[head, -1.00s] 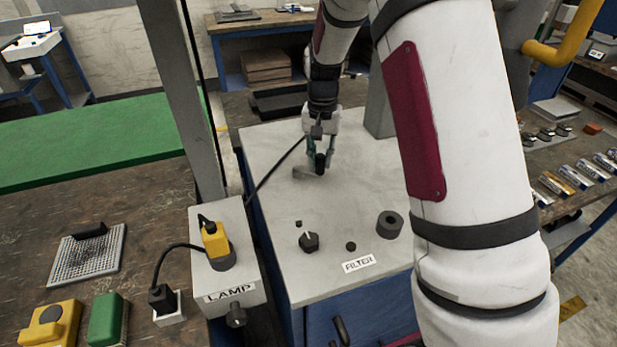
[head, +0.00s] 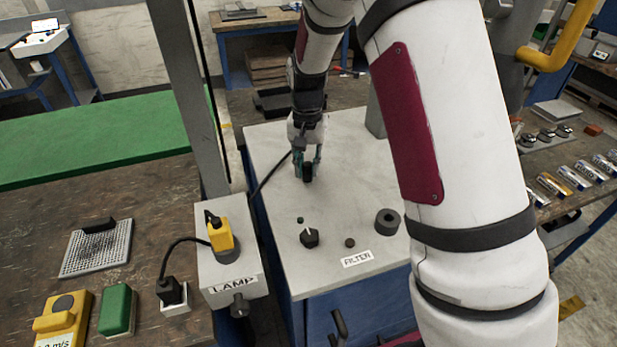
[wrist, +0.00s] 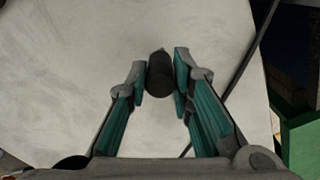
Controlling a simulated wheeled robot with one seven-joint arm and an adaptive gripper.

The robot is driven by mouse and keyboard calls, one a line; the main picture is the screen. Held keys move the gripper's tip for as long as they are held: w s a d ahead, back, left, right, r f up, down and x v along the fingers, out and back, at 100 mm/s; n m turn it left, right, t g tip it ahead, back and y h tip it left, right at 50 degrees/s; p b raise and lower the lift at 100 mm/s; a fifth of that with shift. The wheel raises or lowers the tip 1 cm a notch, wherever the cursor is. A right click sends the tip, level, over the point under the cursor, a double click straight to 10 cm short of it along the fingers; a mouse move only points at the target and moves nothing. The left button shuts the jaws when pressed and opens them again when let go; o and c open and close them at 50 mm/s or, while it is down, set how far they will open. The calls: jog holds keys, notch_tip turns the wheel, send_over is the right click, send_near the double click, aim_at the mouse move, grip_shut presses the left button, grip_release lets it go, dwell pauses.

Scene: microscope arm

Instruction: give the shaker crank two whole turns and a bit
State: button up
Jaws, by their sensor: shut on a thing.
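My gripper (head: 308,168) is over the light top of the blue-sided cabinet (head: 349,161), towards its back left. Its teal fingers are shut on a dark upright knob, the crank handle (head: 308,173). In the wrist view the crank handle (wrist: 161,74) stands between the two fingertips of my gripper (wrist: 160,80). The crank's arm and hub are hidden or too small to make out in both views.
The LAMP box (head: 229,284) with a yellow plug (head: 220,236) stands at left. A dark cable runs close to my gripper.

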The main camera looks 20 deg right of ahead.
jog(key=o, duration=0.6)
jog(key=shift+w, duration=0.1)
jog(key=shift+o, duration=0.2)
jog(key=shift+r+p, duration=0.8)
jog(key=shift+r, duration=3.25)
